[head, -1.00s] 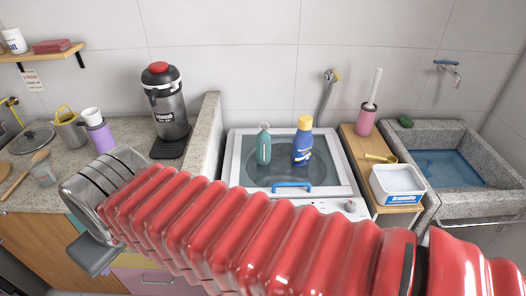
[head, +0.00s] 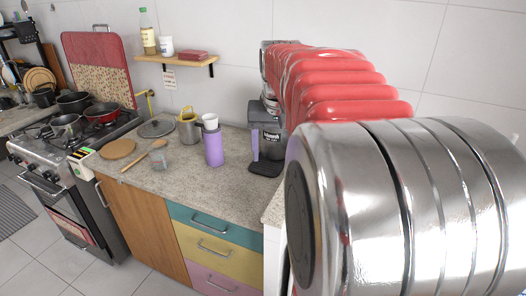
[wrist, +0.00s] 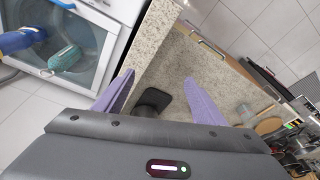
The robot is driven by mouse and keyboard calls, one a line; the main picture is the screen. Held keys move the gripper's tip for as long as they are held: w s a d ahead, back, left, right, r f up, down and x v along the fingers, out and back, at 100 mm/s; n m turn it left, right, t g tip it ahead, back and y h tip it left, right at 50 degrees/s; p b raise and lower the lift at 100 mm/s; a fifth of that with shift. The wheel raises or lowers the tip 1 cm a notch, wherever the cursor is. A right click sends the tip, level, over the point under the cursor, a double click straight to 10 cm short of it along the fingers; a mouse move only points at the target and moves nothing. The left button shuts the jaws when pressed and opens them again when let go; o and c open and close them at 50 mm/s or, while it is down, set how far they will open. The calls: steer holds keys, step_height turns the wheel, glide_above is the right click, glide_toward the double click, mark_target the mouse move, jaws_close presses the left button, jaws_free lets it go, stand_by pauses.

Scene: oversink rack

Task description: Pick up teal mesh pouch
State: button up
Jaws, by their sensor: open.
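The teal mesh pouch (wrist: 65,57) shows in the wrist view at the upper left. It lies over the glass lid of the white top-loading washer (wrist: 100,14), beside a blue bottle (wrist: 20,40). It is not in the head view, where my arm covers much of the right side. My gripper (wrist: 157,80) shows in the wrist view with its two purple fingers spread wide and nothing between them. The fingers are over the stone counter, to the right of the pouch and apart from it.
A black coffee machine (head: 267,138) stands on the counter (head: 190,180). A stove (head: 70,150) stands farther left.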

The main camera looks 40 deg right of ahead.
steer(key=s+d+f+m, duration=0.2)
steer(key=s+d, duration=0.2)
steer(key=d, duration=0.6)
steer(key=s+d+f+m+g+y, duration=0.1)
steer(key=s+d+f+m, duration=0.1)
steer(key=d, duration=0.8)
steer(key=s+d+f+m+g, duration=0.1)
steer(key=s+d+f, duration=0.3)
steer(key=d, duration=0.6)
steer(key=shift+s+d+m, duration=0.2)
steer(key=shift+s+m, duration=0.25)
steer(key=shift+s+d+m, duration=0.2)
steer(key=shift+s+m, duration=0.25)
steer(key=shift+f, duration=4.25)
steer(key=shift+w+f, duration=0.1)
steer(key=shift+f, duration=2.55)
